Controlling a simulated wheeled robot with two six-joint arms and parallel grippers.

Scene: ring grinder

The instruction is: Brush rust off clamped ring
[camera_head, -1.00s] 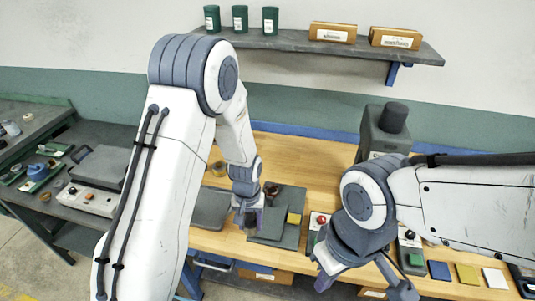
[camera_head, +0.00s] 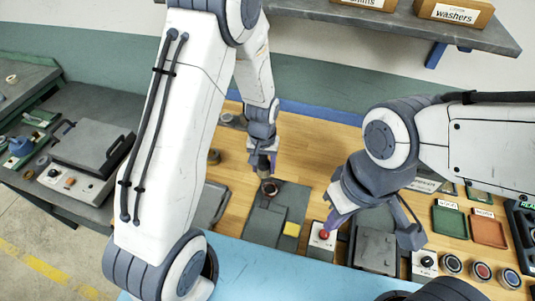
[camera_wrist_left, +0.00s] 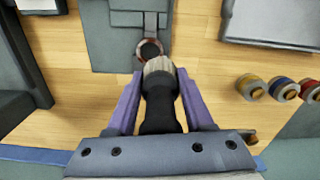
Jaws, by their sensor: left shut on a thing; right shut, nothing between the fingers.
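The ring (camera_head: 269,188), brownish with a dark centre, sits at the far end of a grey clamp fixture (camera_head: 265,222). In the left wrist view the ring (camera_wrist_left: 149,50) is held at the clamp's end and shows reddish-brown patches. My left gripper (camera_head: 266,162) is just beyond the ring and shut on a brush (camera_wrist_left: 159,100) with a black handle and pale bristles. The bristles point at the ring's near edge in the wrist view; I cannot tell whether they touch. My right gripper (camera_head: 335,220) is shut and empty, close to the red button (camera_head: 324,234).
A grey machine (camera_head: 375,250) stands below my right gripper. Green (camera_head: 450,221) and red (camera_head: 488,230) trays lie at the right. Several coloured rolls (camera_wrist_left: 283,88) are beside the fixture in the wrist view. A shelf (camera_head: 400,22) overhangs the back.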

